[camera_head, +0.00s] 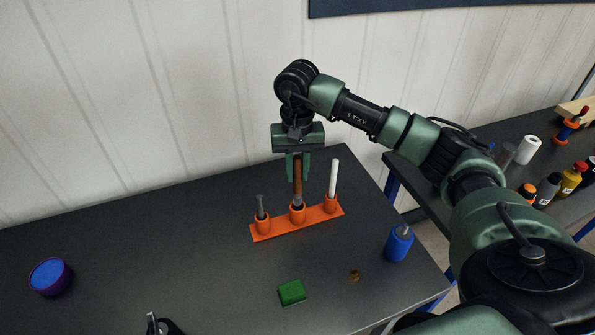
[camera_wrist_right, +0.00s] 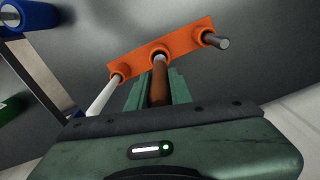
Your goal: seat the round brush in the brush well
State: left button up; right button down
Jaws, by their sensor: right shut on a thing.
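My right gripper (camera_head: 298,172) is shut on the upright brown handle of the round brush (camera_head: 297,185). The brush's grey lower end is at the mouth of the middle orange cup (camera_head: 298,215); I cannot tell how deep it is. The orange rack (camera_head: 280,229) has three cups: a grey tool (camera_head: 261,206) stands in the left one and a white rod (camera_head: 334,178) in the right one. The right wrist view shows the brush handle (camera_wrist_right: 159,88) between my fingers, lined up with the middle cup of the rack (camera_wrist_right: 182,41).
A blue cup-like holder (camera_head: 398,245) stands right of the rack. A green block (camera_head: 291,292) and a small brown bit (camera_head: 354,275) lie in front. A purple-and-blue round bowl (camera_head: 50,276) is far left. A dark object (camera_head: 164,326) is cut off below. Bottles (camera_head: 570,178) stand on the right table.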

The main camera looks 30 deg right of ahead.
aim_at(298, 189)
jog(key=shift+f+b, duration=2.9)
jog(key=shift+f, duration=0.35)
jog(key=c, duration=1.2)
grip_release()
jog(key=shift+r, duration=0.1)
notch_tip(298, 189, up, 7)
jog(key=shift+b, duration=0.8)
jog(key=shift+r, duration=0.35)
